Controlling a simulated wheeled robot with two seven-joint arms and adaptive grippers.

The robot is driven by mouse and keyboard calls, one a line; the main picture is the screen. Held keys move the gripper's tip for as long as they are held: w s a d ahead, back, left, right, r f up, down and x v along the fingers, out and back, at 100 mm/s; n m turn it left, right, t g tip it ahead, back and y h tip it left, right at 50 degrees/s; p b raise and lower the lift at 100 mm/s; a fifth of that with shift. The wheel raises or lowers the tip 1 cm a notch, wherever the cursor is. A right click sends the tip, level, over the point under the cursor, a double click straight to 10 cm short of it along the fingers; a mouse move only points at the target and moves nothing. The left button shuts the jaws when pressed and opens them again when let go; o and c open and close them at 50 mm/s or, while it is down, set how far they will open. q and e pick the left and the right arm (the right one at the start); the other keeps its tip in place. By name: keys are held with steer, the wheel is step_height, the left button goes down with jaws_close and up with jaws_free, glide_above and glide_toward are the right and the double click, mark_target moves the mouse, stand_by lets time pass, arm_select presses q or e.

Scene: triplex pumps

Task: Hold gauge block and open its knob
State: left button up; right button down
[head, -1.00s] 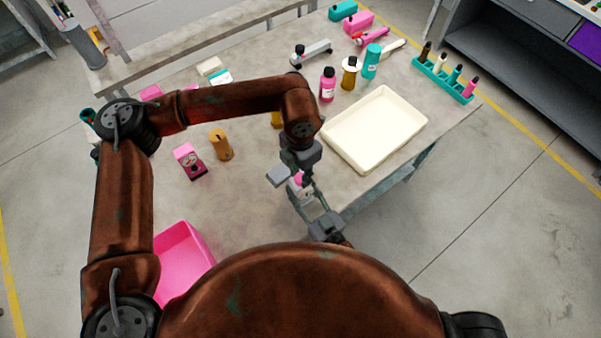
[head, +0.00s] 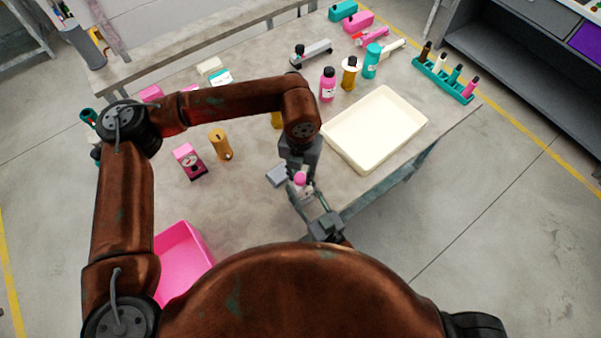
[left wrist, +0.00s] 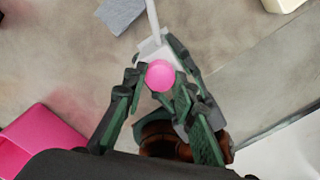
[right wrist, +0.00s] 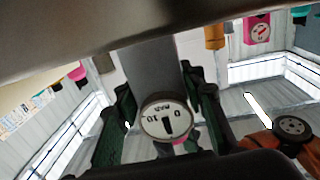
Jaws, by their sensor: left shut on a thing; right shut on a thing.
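The gauge block (head: 304,189) is pale, with a round pink knob (head: 300,178) on top, near the table's front edge. My right gripper (head: 308,194) is shut on the block. In the right wrist view, its white round dial (right wrist: 166,118) faces the camera between the green fingers, with the pink knob partly showing below. My left gripper (head: 297,172) comes from above and is shut on the knob. In the left wrist view, the pink knob (left wrist: 160,75) sits between its fingers, which also overlap the right gripper's fingers. The exact finger contact is partly hidden.
A cream tray (head: 375,128) lies on the table to the right. A pink gauge (head: 189,161) and an ochre cylinder (head: 221,145) stand to the left. A pink bin (head: 182,262) is at the front left. Bottles stand behind the tray.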

mark_target(300, 177)
arm_select(q)
steer(key=n, duration=0.5)
steer(key=shift+n, duration=0.3)
steer(key=n, duration=0.5)
steer(key=shift+w+n, duration=0.1)
steer(key=shift+n, duration=0.2)
steer(key=o, duration=1.2)
steer(key=shift+c, duration=0.2)
step_height(300, 177, up, 12)
